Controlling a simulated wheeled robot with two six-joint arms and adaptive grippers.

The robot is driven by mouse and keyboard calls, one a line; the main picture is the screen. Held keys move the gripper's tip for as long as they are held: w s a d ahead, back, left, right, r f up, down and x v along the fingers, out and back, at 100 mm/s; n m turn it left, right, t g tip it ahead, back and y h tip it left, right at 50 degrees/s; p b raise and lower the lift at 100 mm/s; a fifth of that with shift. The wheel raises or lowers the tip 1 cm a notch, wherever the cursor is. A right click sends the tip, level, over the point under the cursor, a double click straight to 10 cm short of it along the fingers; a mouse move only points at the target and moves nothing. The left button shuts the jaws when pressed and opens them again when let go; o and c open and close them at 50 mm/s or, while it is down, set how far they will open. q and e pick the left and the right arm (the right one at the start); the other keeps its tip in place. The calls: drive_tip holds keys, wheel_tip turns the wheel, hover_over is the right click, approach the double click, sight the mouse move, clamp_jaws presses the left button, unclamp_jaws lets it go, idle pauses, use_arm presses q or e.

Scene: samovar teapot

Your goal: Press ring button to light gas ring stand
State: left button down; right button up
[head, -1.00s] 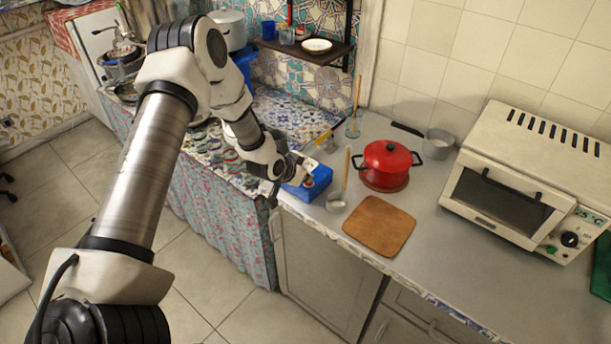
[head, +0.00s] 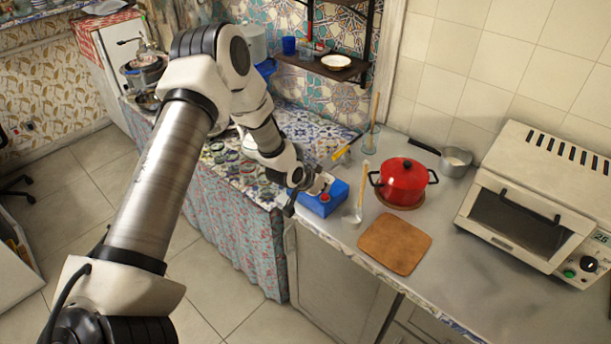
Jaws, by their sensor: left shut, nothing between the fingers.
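My left arm reaches in from the left. Its gripper (head: 319,187) is shut and empty, with its fingers right at the box's left and upper side, close to the button. The gripper hides part of the box top, and I cannot tell whether it touches the button. I cannot make out a gas ring stand for certain, nor any flame. My right gripper is not in view.
A ladle (head: 353,212) stands just right of the box. A glass (head: 371,139) stands behind. Counter right of the board is clear.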

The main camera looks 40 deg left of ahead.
use_arm(q)
drive_tip(key=v, duration=1)
drive_tip(key=shift+s+r, duration=0.2)
drive_tip(key=shift+r, duration=0.05)
drive_tip(key=shift+w, duration=0.1)
